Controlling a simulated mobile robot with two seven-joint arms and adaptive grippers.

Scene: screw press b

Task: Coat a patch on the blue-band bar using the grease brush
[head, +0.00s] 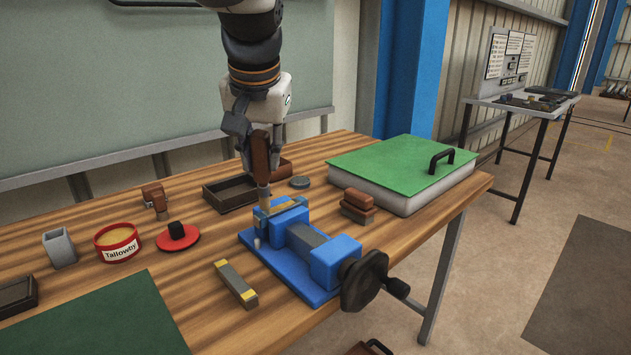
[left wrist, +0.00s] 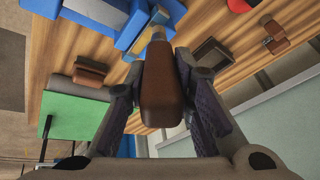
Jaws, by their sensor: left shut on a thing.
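My left gripper (head: 260,146) comes down from above and is shut on the brown wooden handle of the grease brush (head: 262,168). The brush points down, and its handle fills the middle of the left wrist view (left wrist: 161,95). Its lower end is at the bar (head: 283,206) at the far left end of the blue vise (head: 334,258); I cannot tell whether the bristles touch it. The bar is partly hidden and its band is hard to make out. The open red grease tin (head: 117,243) holds pale yellow grease. My right gripper is not in view.
A grey bar with yellow ends (head: 236,284) lies before the vise. A red lid (head: 178,238), grey cup (head: 59,248), dark tray (head: 230,193) and brown blocks (head: 358,206) stand around. A green-topped case (head: 403,170) is at the back right. The vise's handwheel (head: 365,281) overhangs the table edge.

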